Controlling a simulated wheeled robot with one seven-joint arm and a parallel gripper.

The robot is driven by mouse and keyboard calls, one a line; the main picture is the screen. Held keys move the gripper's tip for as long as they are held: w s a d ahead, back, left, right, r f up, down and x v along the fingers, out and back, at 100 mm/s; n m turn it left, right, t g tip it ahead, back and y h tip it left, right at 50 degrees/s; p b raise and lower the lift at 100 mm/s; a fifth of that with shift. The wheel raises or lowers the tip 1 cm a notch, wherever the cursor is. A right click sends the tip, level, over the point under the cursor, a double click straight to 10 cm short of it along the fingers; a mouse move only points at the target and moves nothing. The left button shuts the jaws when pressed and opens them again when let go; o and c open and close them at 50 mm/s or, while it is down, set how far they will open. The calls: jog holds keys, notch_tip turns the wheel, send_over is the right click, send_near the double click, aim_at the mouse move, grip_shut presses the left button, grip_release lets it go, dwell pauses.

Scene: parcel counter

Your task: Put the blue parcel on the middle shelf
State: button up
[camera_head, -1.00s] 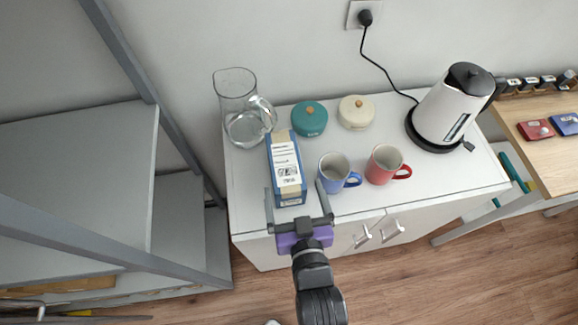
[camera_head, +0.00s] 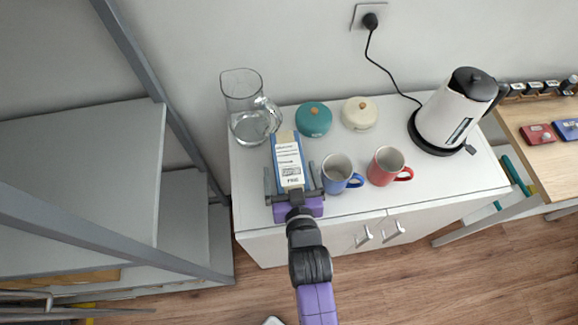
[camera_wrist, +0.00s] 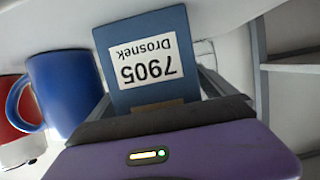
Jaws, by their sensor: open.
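The blue parcel (camera_head: 287,160) stands on the white cabinet top, with tan tape and white labels. In the wrist view the blue parcel (camera_wrist: 147,62) shows a label reading 7905 Drosnek, upside down. My gripper (camera_head: 292,178) is open, with one finger on each side of the parcel's near end. Whether the fingers touch it cannot be told. The grey shelf unit stands at the left; one of its shelf boards (camera_head: 80,180) is bare, and a lower board (camera_head: 182,225) shows beneath it. Which board is the middle one is not clear from this view.
A blue mug (camera_head: 338,172) stands close to the right finger, with a red mug (camera_head: 385,166) beside it. Behind are a glass jug (camera_head: 247,110), a teal pot (camera_head: 313,120), a cream pot (camera_head: 359,113) and a kettle (camera_head: 450,112). A grey shelf post (camera_head: 150,75) stands left of the cabinet.

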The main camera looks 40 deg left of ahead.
jog(key=shift+c, duration=0.4)
jog(key=c, duration=1.8)
jog(key=shift+r, duration=0.1)
grip_shut()
jog(key=shift+r, duration=0.1)
